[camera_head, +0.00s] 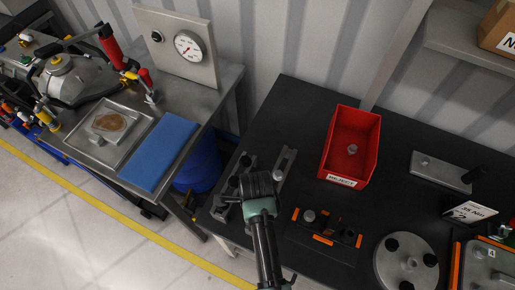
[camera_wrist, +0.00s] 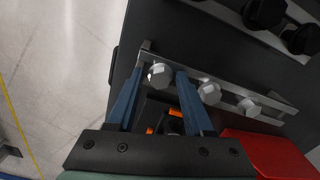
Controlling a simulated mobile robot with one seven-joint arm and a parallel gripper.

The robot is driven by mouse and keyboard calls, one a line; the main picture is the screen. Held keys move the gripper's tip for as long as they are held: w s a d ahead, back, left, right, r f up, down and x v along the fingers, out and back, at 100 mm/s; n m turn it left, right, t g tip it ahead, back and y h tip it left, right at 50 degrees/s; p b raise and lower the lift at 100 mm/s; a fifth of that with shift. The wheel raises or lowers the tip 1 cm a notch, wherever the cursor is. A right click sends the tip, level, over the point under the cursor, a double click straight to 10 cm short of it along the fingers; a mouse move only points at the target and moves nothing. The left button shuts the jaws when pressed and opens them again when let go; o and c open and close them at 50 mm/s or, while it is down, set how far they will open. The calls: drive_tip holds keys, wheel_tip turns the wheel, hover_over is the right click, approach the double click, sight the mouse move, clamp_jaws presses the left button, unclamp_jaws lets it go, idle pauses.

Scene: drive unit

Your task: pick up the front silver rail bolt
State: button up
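In the wrist view a metal rail (camera_wrist: 230,98) carries three silver bolts in a row. The silver bolt (camera_wrist: 160,74) at its left end lies in the picture between the two blue fingertips of my gripper (camera_wrist: 160,70). The fingers are apart and the gripper is open; I cannot tell whether they are level with the bolt head or touch it. The other silver bolts (camera_wrist: 209,93) and (camera_wrist: 250,107) stand further along the rail. In the head view my gripper (camera_head: 258,188) hides the near part of the silver rail (camera_head: 288,160).
A second rail with black bolts (camera_head: 236,184) stands left of my gripper. A red reject bin (camera_head: 350,145) holds a bolt. A dark holder with orange marks (camera_head: 323,240) and a round metal plate (camera_head: 405,262) lie to the right. Black table surface (camera_head: 290,110) is clear behind.

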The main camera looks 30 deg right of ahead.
clamp_jaws()
drive_tip(key=shift+r, duration=0.1)
wheel_tip(320, 180, up, 10)
drive_tip(key=shift+r, duration=0.25)
idle(0.4)
